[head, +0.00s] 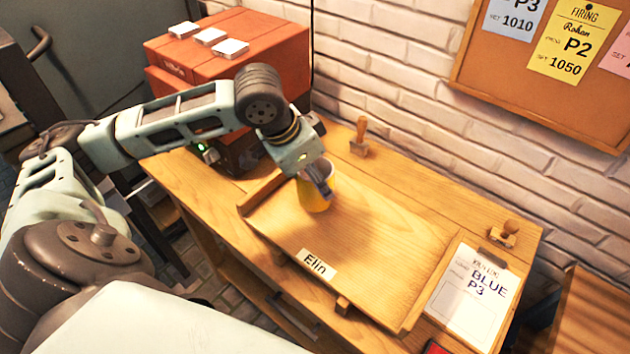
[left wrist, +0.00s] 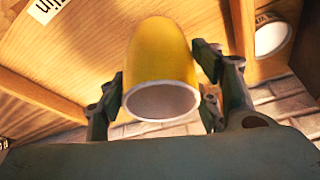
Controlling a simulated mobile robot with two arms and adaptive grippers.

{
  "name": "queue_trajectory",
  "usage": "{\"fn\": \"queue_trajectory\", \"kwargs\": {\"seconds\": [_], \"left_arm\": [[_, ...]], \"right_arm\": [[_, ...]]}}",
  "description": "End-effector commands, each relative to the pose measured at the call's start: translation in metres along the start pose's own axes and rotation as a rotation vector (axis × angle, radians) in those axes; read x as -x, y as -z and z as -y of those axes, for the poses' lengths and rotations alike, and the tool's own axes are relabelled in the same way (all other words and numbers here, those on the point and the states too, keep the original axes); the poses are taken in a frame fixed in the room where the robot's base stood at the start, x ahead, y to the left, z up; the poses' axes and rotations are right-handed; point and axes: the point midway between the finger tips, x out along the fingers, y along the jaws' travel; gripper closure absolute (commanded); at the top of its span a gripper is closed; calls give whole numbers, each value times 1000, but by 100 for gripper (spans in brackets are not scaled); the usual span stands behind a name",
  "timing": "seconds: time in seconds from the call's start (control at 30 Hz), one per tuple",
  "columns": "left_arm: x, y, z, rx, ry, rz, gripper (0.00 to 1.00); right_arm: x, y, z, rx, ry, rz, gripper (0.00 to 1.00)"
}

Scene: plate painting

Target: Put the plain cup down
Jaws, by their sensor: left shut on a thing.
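The plain yellow cup (head: 314,197) has no visible pattern and a pale rim. It is at the back left part of the wooden tray labelled "Elin" (head: 365,235). My left gripper (head: 322,181) comes down on it from above and is shut on it. In the left wrist view the cup (left wrist: 160,58) sits between the two fingers (left wrist: 163,92), its open mouth facing the camera. I cannot tell whether the cup's base touches the tray. My right gripper is not in view.
Two wooden stamps (head: 360,138) (head: 504,234) stand along the bench's back. A clipboard reading "BLUE P3" (head: 474,297) lies right of the tray. Red boxes (head: 262,62) stand at the back left. The brick wall (head: 400,80) is close behind. The tray's middle and right are clear.

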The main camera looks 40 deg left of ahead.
Motion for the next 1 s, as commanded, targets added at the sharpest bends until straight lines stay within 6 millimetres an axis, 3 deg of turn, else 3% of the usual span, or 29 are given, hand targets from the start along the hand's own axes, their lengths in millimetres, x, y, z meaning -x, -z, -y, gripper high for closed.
{"fn": "queue_trajectory", "kwargs": {"seconds": [0.17,0.5,0.53,0.73,1.0], "left_arm": [[-20,-9,0,0,0,1,76],[-22,-10,0,0,0,-2,76],[-23,-10,0,0,0,0,40],[-23,-10,0,0,0,-1,22],[-23,-10,0,0,0,0,22]], "right_arm": [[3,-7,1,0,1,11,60],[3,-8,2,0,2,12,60],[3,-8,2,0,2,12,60],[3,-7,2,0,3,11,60],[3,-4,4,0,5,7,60]]}}
